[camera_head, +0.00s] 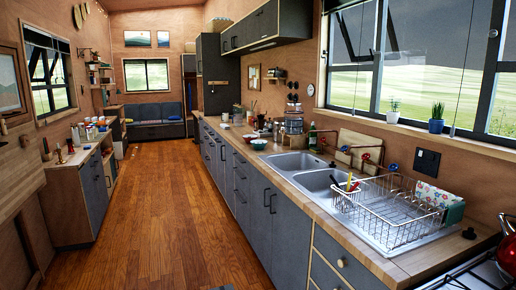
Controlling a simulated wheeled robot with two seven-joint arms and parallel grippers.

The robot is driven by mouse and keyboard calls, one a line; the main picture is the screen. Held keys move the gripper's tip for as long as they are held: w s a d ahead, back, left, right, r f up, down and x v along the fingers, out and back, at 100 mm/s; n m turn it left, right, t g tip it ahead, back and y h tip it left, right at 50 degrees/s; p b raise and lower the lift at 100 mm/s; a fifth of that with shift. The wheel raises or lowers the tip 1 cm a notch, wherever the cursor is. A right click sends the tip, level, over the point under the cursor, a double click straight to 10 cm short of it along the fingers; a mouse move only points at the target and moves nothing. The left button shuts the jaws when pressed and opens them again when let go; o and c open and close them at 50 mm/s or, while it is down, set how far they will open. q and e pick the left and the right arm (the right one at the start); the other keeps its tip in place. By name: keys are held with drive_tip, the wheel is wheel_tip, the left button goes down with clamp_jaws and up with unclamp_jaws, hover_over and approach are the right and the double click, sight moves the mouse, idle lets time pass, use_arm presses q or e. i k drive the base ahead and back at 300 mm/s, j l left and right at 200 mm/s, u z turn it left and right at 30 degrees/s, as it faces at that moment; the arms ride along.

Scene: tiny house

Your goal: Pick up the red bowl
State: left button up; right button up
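A small red bowl (250,137) appears to sit on the long wooden counter on the right side of the room, well ahead of me. It is small in the view. A bluish-green bowl (258,144) stands just in front of it, near the counter's front edge. Neither of my grippers shows in the head view, so I see nothing held.
The counter (290,180) holds a double sink (300,164), a wire dish rack (395,212) and a clear water jug (294,124). A red kettle (507,254) is at the right edge. A cabinet (80,190) stands left. The wooden floor (165,215) between is clear.

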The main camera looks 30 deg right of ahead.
sight(250, 140)
drive_tip(key=z, duration=0.15)
drive_tip(key=i+z, duration=0.15)
drive_tip(key=i, duration=3.4)
drive_tip(key=i+z, duration=0.3)
drive_tip(key=i, duration=0.25)
drive_tip(key=i+z, duration=0.25)
drive_tip(key=i, duration=0.25)
drive_tip(key=i+j+z, duration=0.15)
drive_tip(key=i+z, duration=0.15)
drive_tip(key=i, duration=0.25)
drive_tip(key=i+j+z, duration=0.3)
drive_tip(key=i, duration=0.2)
